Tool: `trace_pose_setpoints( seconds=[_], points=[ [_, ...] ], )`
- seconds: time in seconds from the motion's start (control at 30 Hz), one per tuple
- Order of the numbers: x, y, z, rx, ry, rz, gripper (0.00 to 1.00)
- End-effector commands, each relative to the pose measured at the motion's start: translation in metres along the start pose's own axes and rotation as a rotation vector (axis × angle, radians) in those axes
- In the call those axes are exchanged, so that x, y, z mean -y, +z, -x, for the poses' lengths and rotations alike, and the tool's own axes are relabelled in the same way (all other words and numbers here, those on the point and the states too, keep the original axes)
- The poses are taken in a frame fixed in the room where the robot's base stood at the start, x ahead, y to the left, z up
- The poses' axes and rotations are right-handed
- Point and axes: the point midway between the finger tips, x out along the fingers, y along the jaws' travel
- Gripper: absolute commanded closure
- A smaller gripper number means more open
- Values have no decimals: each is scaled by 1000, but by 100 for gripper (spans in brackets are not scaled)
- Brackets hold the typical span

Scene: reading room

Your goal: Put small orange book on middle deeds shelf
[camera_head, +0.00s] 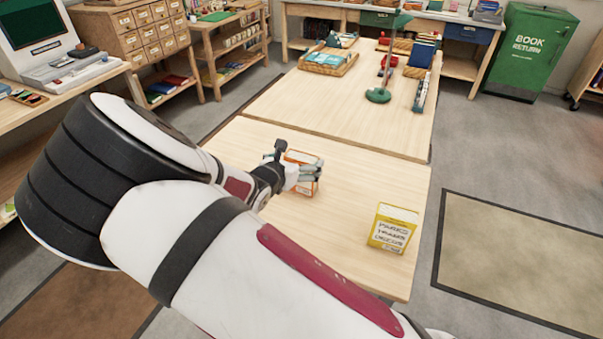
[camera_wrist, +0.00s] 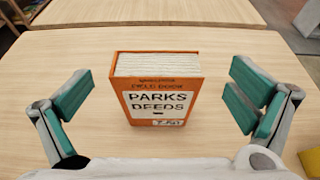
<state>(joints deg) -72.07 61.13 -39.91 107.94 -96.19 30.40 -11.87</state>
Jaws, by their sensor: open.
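The small orange book (camera_wrist: 157,88) stands upright on the wooden table, its cover with the words PARKS and DEEDS facing my wrist camera. My gripper (camera_wrist: 158,98) is open, with one teal-padded finger on each side of the book and a clear gap on both sides. In the head view the orange book (camera_head: 302,158) is partly hidden behind my gripper (camera_head: 303,175). A deeds shelf cannot be made out in either view.
A yellow book (camera_head: 393,228) stands upright on the near table (camera_head: 340,215), to the right. The far table holds a wicker tray (camera_head: 328,62), a green lamp (camera_head: 378,95) and blue books (camera_head: 422,53). A green book return bin (camera_head: 530,50) stands at the back right. The table between the books is clear.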

Motion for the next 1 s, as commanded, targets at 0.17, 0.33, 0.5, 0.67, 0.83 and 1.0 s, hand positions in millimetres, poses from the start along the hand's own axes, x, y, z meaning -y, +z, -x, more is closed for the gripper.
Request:
trace_pose_setpoints(
  seconds=[0.17,0.33,0.5,0.67,0.83,1.0],
  points=[
    [-3,0,-27,2,-2,1,0],
    [-4,0,-38,1,0,0,0],
    [-4,0,-38,0,0,0,0],
    [-4,0,-38,1,0,0,27],
    [-3,0,-38,0,0,0,66],
    [-4,0,-38,1,0,-1,80]
  ],
)
